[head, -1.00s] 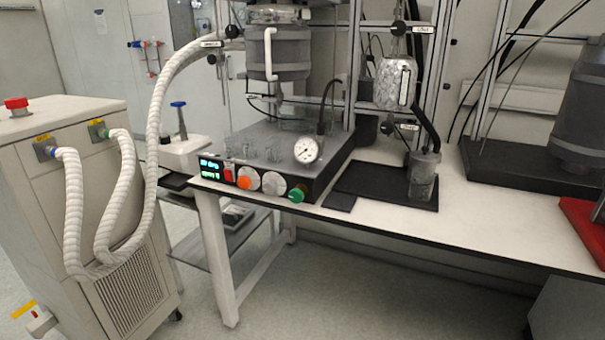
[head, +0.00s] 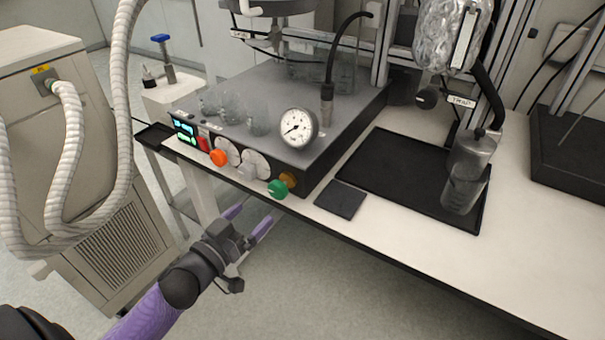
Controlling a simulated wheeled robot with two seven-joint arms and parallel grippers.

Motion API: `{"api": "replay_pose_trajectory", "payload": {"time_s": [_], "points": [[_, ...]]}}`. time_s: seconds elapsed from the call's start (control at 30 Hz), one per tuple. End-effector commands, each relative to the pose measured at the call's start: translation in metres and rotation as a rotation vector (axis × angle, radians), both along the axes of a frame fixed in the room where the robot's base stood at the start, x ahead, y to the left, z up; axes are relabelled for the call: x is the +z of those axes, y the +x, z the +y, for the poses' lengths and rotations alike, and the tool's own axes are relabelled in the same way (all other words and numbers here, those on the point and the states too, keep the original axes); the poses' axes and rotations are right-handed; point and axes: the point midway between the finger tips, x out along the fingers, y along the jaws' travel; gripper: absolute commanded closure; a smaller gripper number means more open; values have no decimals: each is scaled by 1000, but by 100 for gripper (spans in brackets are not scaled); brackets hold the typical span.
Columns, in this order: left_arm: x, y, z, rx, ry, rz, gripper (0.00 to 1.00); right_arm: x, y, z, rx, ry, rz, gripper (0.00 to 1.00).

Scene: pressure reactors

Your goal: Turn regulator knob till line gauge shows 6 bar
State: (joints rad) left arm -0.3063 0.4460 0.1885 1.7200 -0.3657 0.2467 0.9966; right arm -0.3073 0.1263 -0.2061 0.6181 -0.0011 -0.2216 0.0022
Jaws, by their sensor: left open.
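The round white gauge (head: 298,128) stands at the front right of the dark control box (head: 325,165). Its needle points to the lower left, and its numbers are too small to read. A green knob (head: 278,190) on a brass fitting (head: 289,179) sticks out of the box's front face below the gauge. An orange knob (head: 219,158) sits farther left on the same face. No knob label can be read, so I cannot tell which is the regulator. My left gripper (head: 250,219) is open and empty, below and left of the green knob, apart from it. My right gripper is out of view.
The white bench (head: 400,255) has a dark front edge. White hoses (head: 68,160) run from the cabinet at left.

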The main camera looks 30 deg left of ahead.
Motion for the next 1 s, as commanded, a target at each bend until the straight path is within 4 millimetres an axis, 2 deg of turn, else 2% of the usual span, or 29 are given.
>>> {"api": "replay_pose_trajectory", "payload": {"time_s": [0.2,0.4,0.53,0.77,0.87,1.0], "points": [[-4,49,-3,1,2,-1,1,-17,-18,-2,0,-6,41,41],[-4,84,-6,1,0,1,1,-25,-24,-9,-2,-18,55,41],[-3,93,-7,2,1,3,1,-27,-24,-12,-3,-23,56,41],[-2,94,-7,2,0,4,1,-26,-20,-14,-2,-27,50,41],[-2,94,-7,2,0,4,18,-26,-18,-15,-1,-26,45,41],[-2,94,-7,2,0,4,47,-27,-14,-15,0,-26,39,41]]}}
